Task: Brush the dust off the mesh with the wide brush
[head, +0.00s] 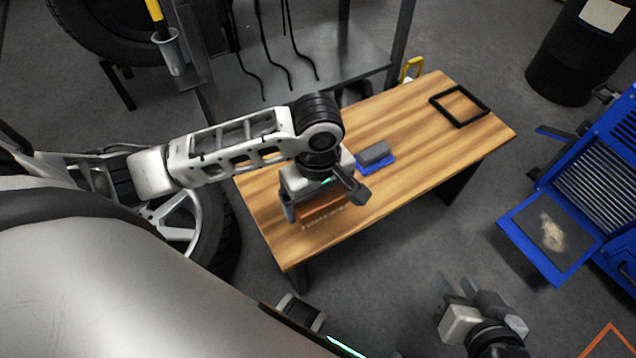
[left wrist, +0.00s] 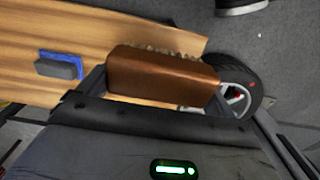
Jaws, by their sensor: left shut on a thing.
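The wide brush has a brown wooden block (left wrist: 160,78) with pale bristles along its far side in the left wrist view. My left gripper (head: 318,202) is shut on it, with a finger at each end of the block, above the near left part of the bench. The brush (head: 322,207) is partly hidden by the gripper in the head view. The mesh (head: 566,240) is a dark panel in a blue frame at the right, with a tan patch of dust (head: 552,232) on it. My right gripper (head: 460,284) looks open and empty at the bottom, left of the mesh.
The wooden bench (head: 420,150) holds a grey and blue block (head: 375,155) and a black rectangular frame (head: 460,105). A blue finned unit (head: 605,165) adjoins the mesh. A wheel (head: 190,225) stands left of the bench. Bare floor lies between bench and mesh.

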